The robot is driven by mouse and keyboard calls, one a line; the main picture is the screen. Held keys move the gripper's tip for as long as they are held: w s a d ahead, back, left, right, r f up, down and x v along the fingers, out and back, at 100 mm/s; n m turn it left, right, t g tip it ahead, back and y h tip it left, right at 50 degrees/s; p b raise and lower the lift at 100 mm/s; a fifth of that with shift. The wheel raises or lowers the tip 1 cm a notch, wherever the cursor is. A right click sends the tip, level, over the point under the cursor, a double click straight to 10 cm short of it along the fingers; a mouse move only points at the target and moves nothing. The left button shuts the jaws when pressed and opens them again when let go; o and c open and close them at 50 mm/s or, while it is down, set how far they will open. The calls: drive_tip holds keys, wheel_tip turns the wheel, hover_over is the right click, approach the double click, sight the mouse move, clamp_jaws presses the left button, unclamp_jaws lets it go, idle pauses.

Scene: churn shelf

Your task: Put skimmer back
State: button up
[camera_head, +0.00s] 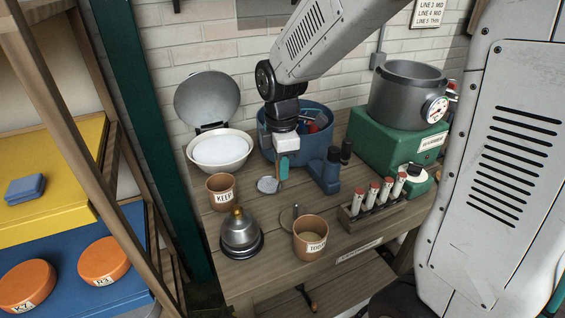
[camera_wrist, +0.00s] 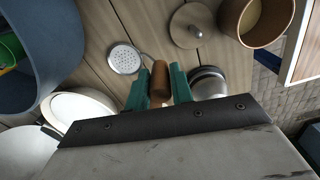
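The skimmer is a round perforated metal disc (camera_head: 268,184) low over or on the bench, beside my gripper (camera_head: 283,176). In the wrist view its pale disc (camera_wrist: 125,58) lies beyond the fingertips, and a short stem runs to a brown handle (camera_wrist: 160,80). The handle is between the two teal fingers of my gripper (camera_wrist: 160,78), with narrow gaps seeming to show on both sides. I cannot tell whether the fingers press on it. In the head view the handle is hidden by the gripper. I cannot tell whether the disc touches the bench.
A KEEP cup (camera_head: 221,196), a bell-shaped metal vessel (camera_head: 240,236) and a TODAY cup (camera_head: 310,243) stand in front. A white bowl (camera_head: 219,151) and blue tub (camera_head: 319,154) are behind. A vial rack (camera_head: 372,213) and a pot (camera_head: 397,100) on a green base are right.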

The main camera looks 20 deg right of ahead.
drive_tip(key=shift+o, duration=1.4)
wheel_tip(320, 180, up, 12)
drive_tip(key=r, duration=0.1)
drive_tip(key=s+d+f+m, duration=0.1)
drive_tip(key=s+m, duration=0.7)
drive_tip(key=s, duration=0.3)
drive_tip(key=s+d+f+m+t, duration=0.1)
drive_tip(key=s+d+m, duration=0.1)
drive_tip(key=s+m, duration=0.6)
drive_tip(key=s, duration=0.3)
drive_tip(key=shift+d, duration=0.1)
